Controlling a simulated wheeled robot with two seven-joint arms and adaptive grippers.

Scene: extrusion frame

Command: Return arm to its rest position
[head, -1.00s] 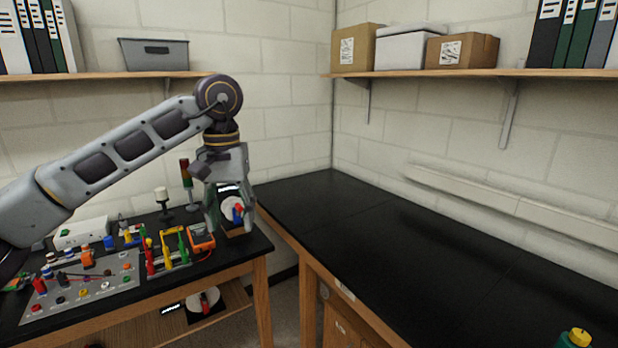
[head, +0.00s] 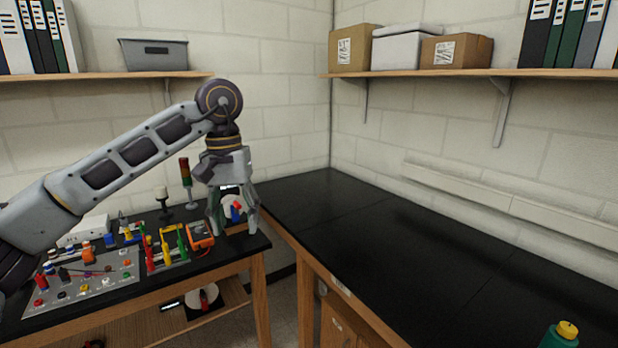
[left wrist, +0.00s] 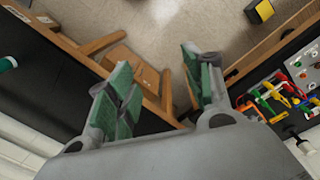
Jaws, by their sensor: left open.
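My left arm comes in from the left in the head view, raised above the left bench. My left gripper (head: 234,222) points down with its fingers apart and nothing between them. It hangs near the right end of the left bench, in front of a round white device with red and blue parts. In the left wrist view my left gripper (left wrist: 165,95) shows two green-padded fingers spread wide, with floor and wooden bench legs beyond. My right gripper is not in view.
The left bench holds a grey panel (head: 85,284), an orange meter (head: 200,236), coloured probes and a stack light (head: 186,175). Wall shelves (head: 440,73) hold boxes and binders.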

